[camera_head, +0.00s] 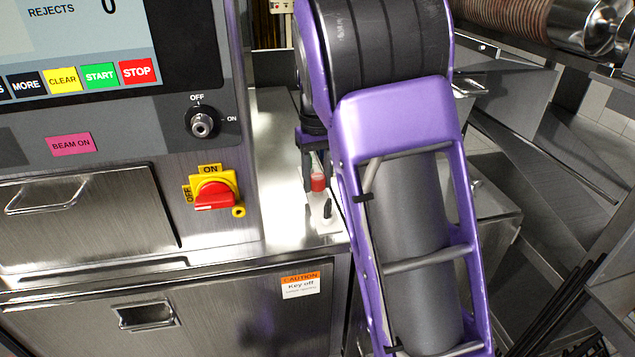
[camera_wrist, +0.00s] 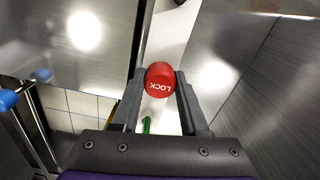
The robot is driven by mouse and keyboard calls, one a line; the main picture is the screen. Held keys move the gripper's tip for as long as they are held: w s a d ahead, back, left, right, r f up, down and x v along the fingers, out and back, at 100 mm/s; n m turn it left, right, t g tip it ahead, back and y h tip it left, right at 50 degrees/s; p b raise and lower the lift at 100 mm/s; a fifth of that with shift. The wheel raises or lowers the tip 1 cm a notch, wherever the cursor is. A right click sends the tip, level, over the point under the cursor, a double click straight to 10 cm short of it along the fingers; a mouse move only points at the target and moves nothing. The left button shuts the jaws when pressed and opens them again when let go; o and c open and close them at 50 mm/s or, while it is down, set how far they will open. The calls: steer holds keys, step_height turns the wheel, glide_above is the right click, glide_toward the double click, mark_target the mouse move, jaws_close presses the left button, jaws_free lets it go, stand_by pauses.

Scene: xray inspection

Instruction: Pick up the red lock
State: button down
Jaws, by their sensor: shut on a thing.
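The red lock (camera_wrist: 160,77) is a small red piece with "LOCK" on its face. In the wrist view it sits between the two fingertips of my gripper (camera_wrist: 158,85), which are shut on it from both sides. In the head view the red lock (camera_head: 318,183) shows just below my gripper (camera_head: 314,168), beside the purple arm and above the narrow pale surface at the machine's right side. The arm hides part of the gripper there. I cannot tell whether the lock touches anything beneath it.
The steel machine with a screen and buttons stands at left, with a red and yellow rotary switch (camera_head: 214,193) and a key switch (camera_head: 201,124). A small black switch (camera_head: 327,209) is close below the lock. Metal chutes (camera_head: 545,150) are at right.

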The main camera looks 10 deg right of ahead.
mark_target(318, 177)
step_height(318, 177, up, 10)
steer(key=shift+p, duration=0.85)
steer(key=c, duration=0.9)
jaws_free()
steer(key=shift+c, duration=0.2)
jaws_close()
steer(key=shift+s, duration=0.15)
